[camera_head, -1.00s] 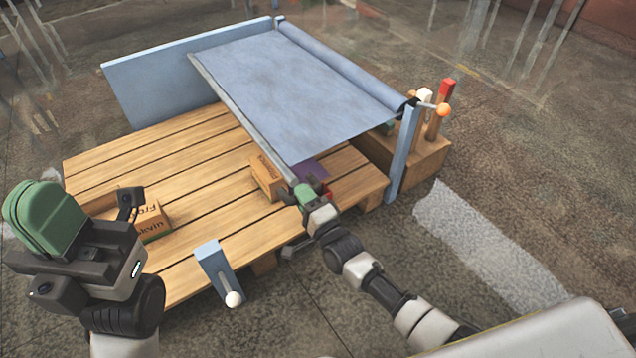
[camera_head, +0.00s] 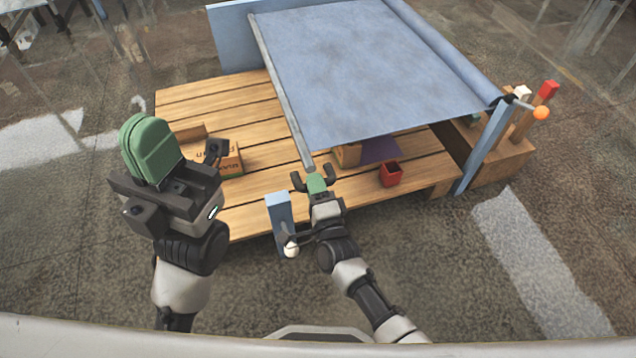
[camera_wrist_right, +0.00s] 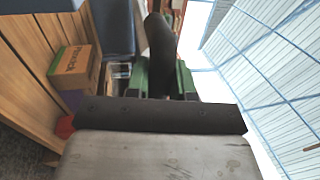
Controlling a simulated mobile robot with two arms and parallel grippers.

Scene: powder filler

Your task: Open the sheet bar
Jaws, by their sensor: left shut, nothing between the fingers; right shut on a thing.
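The sheet bar (camera_head: 279,88) is a long grey bar along the left edge of the blue sheet (camera_head: 370,70), which runs from a roll at the right. My right gripper (camera_head: 316,183) is shut on the near end of the bar, just above the pallet's front part. My left gripper (camera_head: 150,145) is shut and empty, raised at the left, apart from the bar and sheet.
The sheet hangs over a wooden pallet (camera_head: 190,101). A cardboard box (camera_head: 348,153) is partly under it; a red container (camera_head: 390,174) stands beside. Another box (camera_head: 230,162) lies left. Blue posts stand at the front (camera_head: 279,210) and right (camera_head: 485,150). A blue panel (camera_head: 232,38) stands behind.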

